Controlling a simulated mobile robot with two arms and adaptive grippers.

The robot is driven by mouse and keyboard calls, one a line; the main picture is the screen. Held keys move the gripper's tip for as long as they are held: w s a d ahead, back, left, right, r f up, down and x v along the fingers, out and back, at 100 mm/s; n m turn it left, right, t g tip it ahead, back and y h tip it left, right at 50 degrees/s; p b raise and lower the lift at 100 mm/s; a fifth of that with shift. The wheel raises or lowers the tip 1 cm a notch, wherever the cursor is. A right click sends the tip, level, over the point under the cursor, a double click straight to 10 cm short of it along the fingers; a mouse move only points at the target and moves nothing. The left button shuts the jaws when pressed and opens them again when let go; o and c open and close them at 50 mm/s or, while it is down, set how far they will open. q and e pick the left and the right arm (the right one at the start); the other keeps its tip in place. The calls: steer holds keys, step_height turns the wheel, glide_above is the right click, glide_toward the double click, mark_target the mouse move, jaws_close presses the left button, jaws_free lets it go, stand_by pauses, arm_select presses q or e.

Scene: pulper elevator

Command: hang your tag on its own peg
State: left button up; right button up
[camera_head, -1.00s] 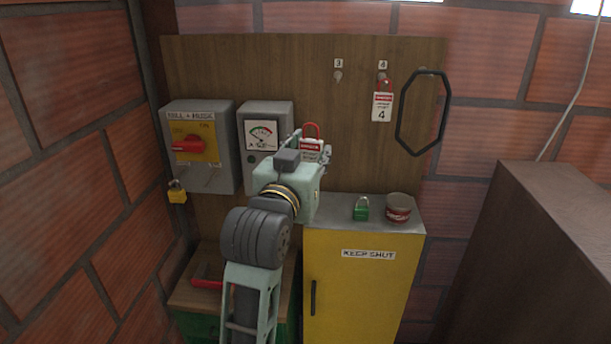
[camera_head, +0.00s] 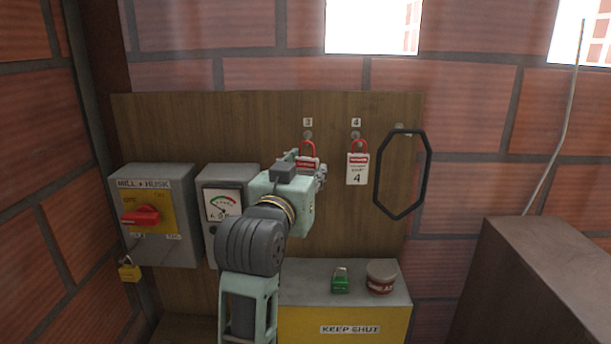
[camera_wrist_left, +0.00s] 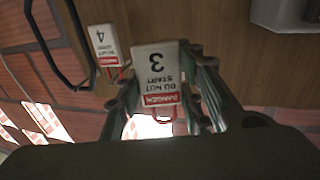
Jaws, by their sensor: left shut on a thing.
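My left gripper (camera_head: 312,172) is shut on a white and red danger tag (camera_head: 306,163) with a red loop at its top. In the left wrist view the tag (camera_wrist_left: 157,65) reads 3 and sits between the fingers (camera_wrist_left: 163,95). In the head view the tag is mostly hidden by the gripper. The peg under label 3 (camera_head: 308,135) is bare, and the loop shows just below it; I cannot tell their gap in depth. Tag 4 (camera_head: 357,168) hangs by its red loop from the peg under label 4 (camera_head: 356,135). My right gripper is out of view.
A black octagonal ring (camera_head: 427,170) hangs right of tag 4. A mill and husk switch box (camera_head: 180,245) and a gauge box (camera_head: 212,178) are on the left of the board. A green padlock (camera_head: 340,284) and a round tin (camera_head: 381,280) stand on the yellow cabinet (camera_head: 300,325).

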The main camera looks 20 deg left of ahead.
arm_select(q)
steer(key=w, duration=0.3)
steer(key=shift+a+f, duration=0.15)
steer(key=shift+a, duration=0.2)
steer(key=shift+w+a+f, duration=0.2)
steer(key=shift+w+f, duration=0.05)
steer(key=shift+w, duration=0.45)
steer(key=shift+w+a+f, duration=0.2)
steer(key=shift+w+a, duration=0.05)
steer(key=shift+w, duration=0.45)
steer(key=shift+w+a+f, duration=0.2)
steer(key=shift+w+f, duration=0.05)
steer(key=shift+w, duration=0.45)
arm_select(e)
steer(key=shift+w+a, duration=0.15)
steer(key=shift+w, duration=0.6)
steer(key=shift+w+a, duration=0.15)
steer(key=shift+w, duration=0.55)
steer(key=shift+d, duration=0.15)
arm_select(q)
steer(key=o, duration=1.1)
steer(key=shift+c, duration=0.2)
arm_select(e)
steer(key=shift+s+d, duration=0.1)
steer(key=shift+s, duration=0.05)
